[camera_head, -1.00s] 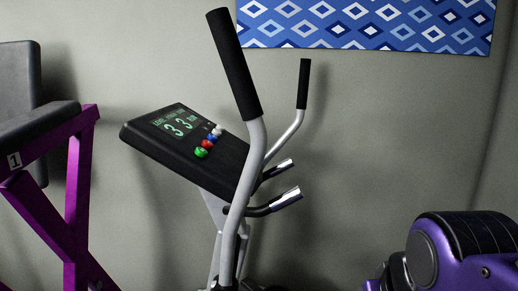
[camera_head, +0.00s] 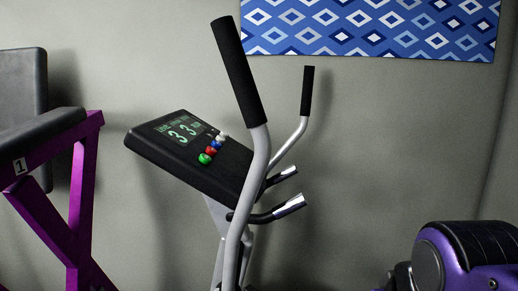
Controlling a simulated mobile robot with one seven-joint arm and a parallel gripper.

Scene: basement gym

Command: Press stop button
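A black console (camera_head: 190,150) on an elliptical machine stands near the middle of the view, tilted, with a lit green display (camera_head: 183,131) that reads 33. A short row of coloured buttons runs beside the display: green (camera_head: 204,158), red (camera_head: 211,151), blue (camera_head: 216,143) and white (camera_head: 222,137). Any label marking the stop button is too small to read. My gripper is not in this view.
A tall handlebar with a black grip (camera_head: 238,70) rises right of the buttons; a second (camera_head: 307,92) stands behind. Chrome-ended grips (camera_head: 290,206) stick out right. A purple frame (camera_head: 82,190) is at left, a purple-black machine (camera_head: 455,255) at lower right.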

